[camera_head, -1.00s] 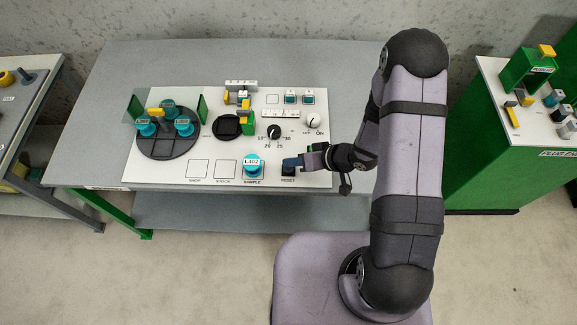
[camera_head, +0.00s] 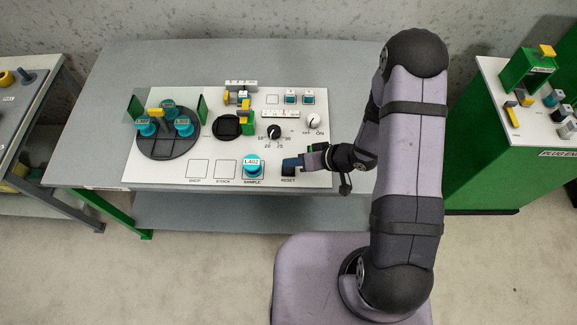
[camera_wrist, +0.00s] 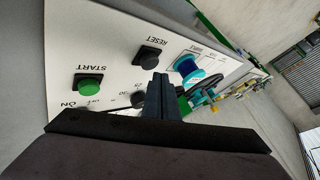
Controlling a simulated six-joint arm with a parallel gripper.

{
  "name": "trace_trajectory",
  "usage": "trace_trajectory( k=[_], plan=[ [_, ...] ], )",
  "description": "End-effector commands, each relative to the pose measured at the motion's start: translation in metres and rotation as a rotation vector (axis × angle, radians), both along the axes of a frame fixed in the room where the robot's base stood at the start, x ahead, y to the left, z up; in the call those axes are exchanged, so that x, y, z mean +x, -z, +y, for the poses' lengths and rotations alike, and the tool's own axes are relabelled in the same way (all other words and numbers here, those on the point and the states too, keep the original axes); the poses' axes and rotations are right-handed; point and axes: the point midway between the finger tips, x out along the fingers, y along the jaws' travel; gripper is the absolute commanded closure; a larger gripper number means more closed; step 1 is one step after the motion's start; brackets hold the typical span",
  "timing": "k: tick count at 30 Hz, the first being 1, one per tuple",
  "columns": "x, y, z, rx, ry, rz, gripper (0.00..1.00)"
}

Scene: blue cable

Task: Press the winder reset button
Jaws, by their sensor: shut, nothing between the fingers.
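The RESET button (camera_head: 288,171) is a black square button at the front right of the white panel, with its label in front. It also shows in the wrist view (camera_wrist: 148,57), raised on its base. My gripper (camera_head: 292,162) is shut and empty, its bluish fingertips just behind and above the button in the head view. In the wrist view the shut fingers (camera_wrist: 160,84) end close beside the button. I cannot tell whether they touch it. The button's top is partly hidden in the head view.
A teal spool marked L402 (camera_head: 252,166) stands left of RESET on the SAMPLE spot. A green START button (camera_wrist: 88,85) sits beside RESET. A black dial (camera_head: 274,132) and white knob (camera_head: 313,121) lie behind. A round holder (camera_head: 168,147) with teal spools is at left.

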Motion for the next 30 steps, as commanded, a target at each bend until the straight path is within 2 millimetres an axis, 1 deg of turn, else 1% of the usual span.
trace_trajectory(
  k=[13,24,30],
  plan=[
    [0.0,0.0002,0.0,0.0,0.0,0.0,1.0],
    [-0.0001,0.0084,0.0003,0.001,-0.001,0.0,1.0],
    [0.0,0.0085,0.0003,0.0,0.0,0.0,1.0]
  ],
)
